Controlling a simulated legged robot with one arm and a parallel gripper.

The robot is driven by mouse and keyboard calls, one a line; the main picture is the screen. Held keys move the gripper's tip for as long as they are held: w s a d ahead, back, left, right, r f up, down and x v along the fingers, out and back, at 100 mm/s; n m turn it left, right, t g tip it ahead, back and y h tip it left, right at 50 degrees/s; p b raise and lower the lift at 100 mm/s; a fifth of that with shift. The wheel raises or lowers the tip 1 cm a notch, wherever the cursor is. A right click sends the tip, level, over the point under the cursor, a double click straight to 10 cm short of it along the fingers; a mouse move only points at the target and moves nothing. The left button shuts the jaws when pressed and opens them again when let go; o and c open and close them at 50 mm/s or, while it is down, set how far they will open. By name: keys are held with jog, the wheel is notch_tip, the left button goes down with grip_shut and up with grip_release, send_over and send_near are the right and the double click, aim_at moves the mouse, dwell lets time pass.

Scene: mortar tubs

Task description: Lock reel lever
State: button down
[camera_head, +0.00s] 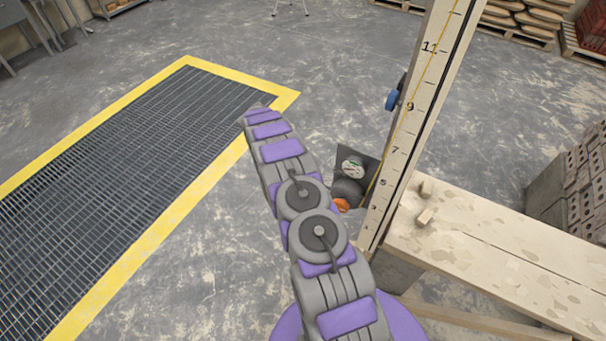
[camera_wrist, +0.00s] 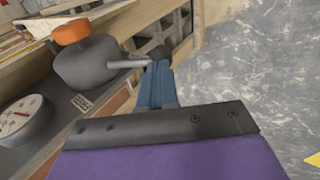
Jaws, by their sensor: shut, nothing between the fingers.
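The reel (camera_wrist: 90,65) is a dark grey rounded body with an orange cap (camera_wrist: 71,32) on top, at the upper left of the wrist view. A pale lever (camera_wrist: 125,64) sticks out from its side toward my gripper, with a dark end near my fingertips. My gripper (camera_wrist: 163,70) is shut and empty, its blue fingers beside the lever's end; I cannot tell whether they touch. In the head view the reel (camera_head: 346,190) and orange cap (camera_head: 341,205) show low by the post, partly behind my arm. My gripper is hidden there.
A round dial (camera_wrist: 22,120) sits beside the reel, also in the head view (camera_head: 352,168). A tall numbered post (camera_head: 410,130) carries a blue knob (camera_head: 392,100). A wooden plank (camera_head: 500,250) lies right of it. Open concrete floor and a yellow-edged grate (camera_head: 120,150) lie left.

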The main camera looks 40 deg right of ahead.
jog(key=shift+r, duration=0.3)
jog(key=shift+r, duration=0.6)
jog(key=shift+w+r, duration=0.1)
